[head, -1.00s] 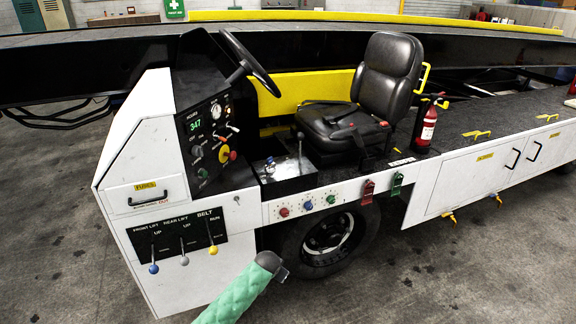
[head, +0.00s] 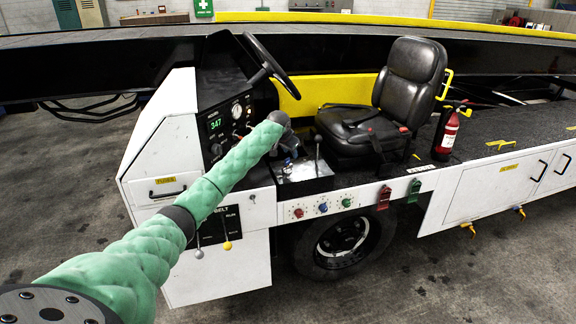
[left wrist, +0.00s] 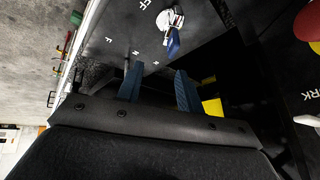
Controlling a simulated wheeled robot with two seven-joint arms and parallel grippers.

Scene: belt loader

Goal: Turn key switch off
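The key switch (left wrist: 170,18) shows in the left wrist view as a pale round switch with a blue key (left wrist: 173,42) in it, on a dark panel with white lettering. My left gripper (left wrist: 158,72) is open, its two blue fingers apart with nothing between them. The key is beyond the fingertips, near the top, and does not touch them. In the head view my green-sleeved left arm reaches to the loader's control area, and the left gripper (head: 289,140) is beside the dashboard (head: 222,118). My right gripper is not in view.
The steering wheel (head: 270,66) rises above the dashboard. A seat (head: 408,80) and a lever box (head: 303,172) are to the right. In the left wrist view, a red knob (left wrist: 308,20) is at the top right. A fire extinguisher (head: 447,133) stands behind the deck edge.

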